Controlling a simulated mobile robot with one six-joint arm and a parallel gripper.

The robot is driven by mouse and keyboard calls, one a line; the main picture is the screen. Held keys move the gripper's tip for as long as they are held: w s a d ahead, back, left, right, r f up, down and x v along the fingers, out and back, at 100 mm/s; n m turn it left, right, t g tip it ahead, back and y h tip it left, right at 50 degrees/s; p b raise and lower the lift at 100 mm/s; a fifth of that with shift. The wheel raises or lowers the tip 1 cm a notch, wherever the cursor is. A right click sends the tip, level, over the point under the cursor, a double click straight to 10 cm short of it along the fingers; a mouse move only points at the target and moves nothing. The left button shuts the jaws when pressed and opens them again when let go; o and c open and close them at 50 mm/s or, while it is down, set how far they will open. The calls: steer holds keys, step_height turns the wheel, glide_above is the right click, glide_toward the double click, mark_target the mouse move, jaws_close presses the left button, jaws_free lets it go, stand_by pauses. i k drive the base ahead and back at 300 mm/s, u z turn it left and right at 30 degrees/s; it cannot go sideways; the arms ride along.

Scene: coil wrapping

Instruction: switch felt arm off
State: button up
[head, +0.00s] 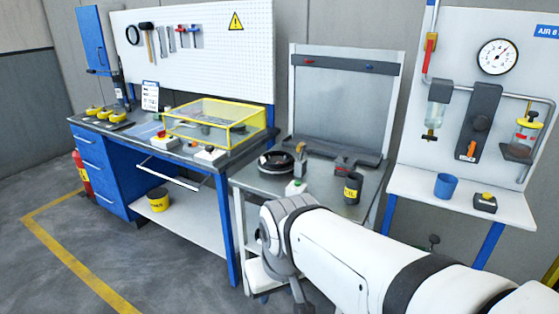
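I cannot make out for certain which part is the felt arm or its switch. Several small control boxes show in the head view. A white box with a green button (296,187) stands at the front of the small metal table (262,182). A white box with a red button (165,142) and another pale box (210,155) sit on the blue workbench by the yellow-framed clear guard (243,132). A dark coil ring (276,162) and a small red-topped device (343,164) are on the metal table. My white arm crosses the lower right; my gripper is not visible.
A black oil can (353,188) stands at the metal table's right. The floor at lower left is clear.

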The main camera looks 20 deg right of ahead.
mark_target(302, 148)
steer(key=u, duration=0.2)
steer(key=k, duration=0.15)
steer(key=z, duration=0.85)
steer(key=i, duration=1)
steer(key=u, duration=0.35)
steer(key=k, duration=1.4)
steer(key=u, duration=0.7)
steer(key=i, duration=2.1)
steer(key=z, duration=1.05)
steer(key=i, duration=0.75)
steer(key=z, duration=0.6)
